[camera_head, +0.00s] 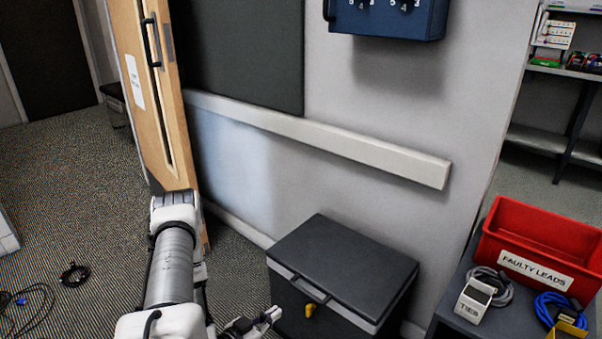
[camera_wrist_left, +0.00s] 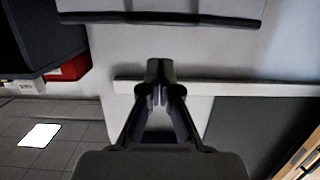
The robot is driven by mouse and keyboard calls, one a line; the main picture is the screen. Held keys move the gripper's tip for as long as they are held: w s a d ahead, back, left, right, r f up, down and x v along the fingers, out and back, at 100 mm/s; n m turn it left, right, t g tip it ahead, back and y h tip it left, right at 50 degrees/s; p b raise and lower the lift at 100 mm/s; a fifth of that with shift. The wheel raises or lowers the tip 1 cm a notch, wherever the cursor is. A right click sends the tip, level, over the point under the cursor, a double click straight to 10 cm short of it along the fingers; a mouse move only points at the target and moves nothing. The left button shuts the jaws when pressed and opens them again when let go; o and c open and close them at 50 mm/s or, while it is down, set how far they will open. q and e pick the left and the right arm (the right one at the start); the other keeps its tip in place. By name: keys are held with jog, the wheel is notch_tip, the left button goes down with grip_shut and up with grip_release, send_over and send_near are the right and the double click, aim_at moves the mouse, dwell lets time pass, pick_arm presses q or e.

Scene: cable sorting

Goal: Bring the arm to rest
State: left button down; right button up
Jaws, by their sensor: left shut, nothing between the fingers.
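My left arm (camera_head: 172,265) comes in from the bottom left in the head view, white and grey, bent at a joint near the open wooden door. My left gripper (camera_head: 262,322) is at the bottom edge, just left of the black lidded box, partly cut off by the frame. In the left wrist view, its dark fingers (camera_wrist_left: 160,88) meet at the tips with nothing between them. My right gripper is in neither view.
The black lidded box (camera_head: 345,262) with a yellow latch stands against the wall. At right, a dark table (camera_head: 455,318) holds a red FAULTY LEADS bin (camera_head: 512,228) and cables. Loose cables (camera_head: 73,274) lie on the floor at left. A wooden door (camera_head: 140,110) stands behind my arm.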

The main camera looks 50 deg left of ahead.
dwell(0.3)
pick_arm(q)
jog(key=w+d+m+g+h, duration=0.1)
jog(key=w+d+m+h, duration=0.25)
jog(key=w+d, duration=0.4)
jog(key=w+d+m+h, duration=0.2)
jog(key=w+d+h, duration=0.2)
jog(key=d, duration=0.6)
jog(key=s+d+f+g+y, duration=0.1)
jog(key=s+d+f+g, duration=0.65)
jog(key=d+g, duration=0.3)
jog(key=s+a+r+n+g+y+p, duration=0.1)
jog(key=s+a+n+g+y+p, duration=0.2)
jog(key=s, duration=0.7)
notch_tip(320, 180, up, 23)
jog(key=p, duration=2.1)
jog(key=shift+w, duration=0.15)
